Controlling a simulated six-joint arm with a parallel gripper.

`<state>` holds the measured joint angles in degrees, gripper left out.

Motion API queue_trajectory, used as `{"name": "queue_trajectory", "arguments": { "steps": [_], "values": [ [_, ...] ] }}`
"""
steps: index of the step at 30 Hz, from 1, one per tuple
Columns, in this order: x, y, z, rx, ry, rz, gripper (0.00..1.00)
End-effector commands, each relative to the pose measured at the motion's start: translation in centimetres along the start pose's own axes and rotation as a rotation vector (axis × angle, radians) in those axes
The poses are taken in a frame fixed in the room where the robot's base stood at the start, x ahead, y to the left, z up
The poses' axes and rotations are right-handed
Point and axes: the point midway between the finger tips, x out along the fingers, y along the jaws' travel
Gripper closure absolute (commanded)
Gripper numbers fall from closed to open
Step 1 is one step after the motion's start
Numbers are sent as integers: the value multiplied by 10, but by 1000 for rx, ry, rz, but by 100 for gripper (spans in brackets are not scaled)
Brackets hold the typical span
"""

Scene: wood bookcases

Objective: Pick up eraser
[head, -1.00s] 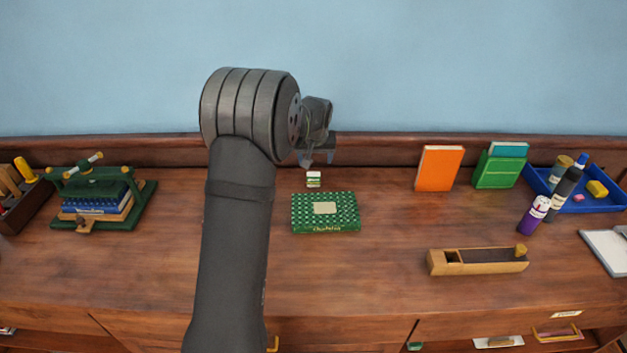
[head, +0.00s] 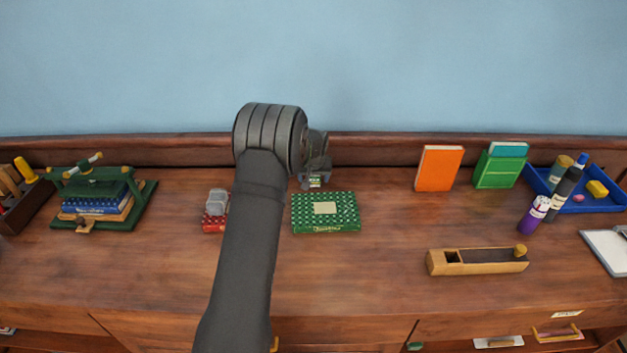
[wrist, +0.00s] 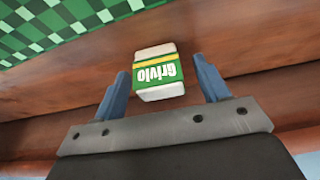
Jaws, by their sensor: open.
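The eraser is a small white block with a green and yellow sleeve, seen in the wrist view (wrist: 158,72), lettered "Grivlo". It stands on the wooden desk behind the green checked book (head: 325,212). In the head view the eraser (head: 315,182) shows only in part, just below my gripper. My gripper (wrist: 160,84) is open, with one blue finger on each side of the eraser. Gaps show between both fingers and the eraser, so they appear apart. In the head view my gripper (head: 314,180) is low over the desk, and its fingers are mostly hidden.
The raised back edge (head: 380,150) of the desk is close behind my gripper. An orange book (head: 439,168) stands to the right. A grey and red item (head: 215,210) is left of my arm. A wooden plane (head: 477,261) lies nearer the front. Desk around the plane is clear.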

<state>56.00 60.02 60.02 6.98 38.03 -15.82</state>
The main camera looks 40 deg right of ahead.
Motion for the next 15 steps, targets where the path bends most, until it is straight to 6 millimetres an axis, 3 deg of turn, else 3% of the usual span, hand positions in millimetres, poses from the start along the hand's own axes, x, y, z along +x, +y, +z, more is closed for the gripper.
{"name": "queue_trajectory", "arguments": {
  "steps": [7, 15],
  "values": [
    [1, 0, -1, 0, 1, 0, 32],
    [1, 0, 0, 0, 1, 0, 81]
  ]
}}
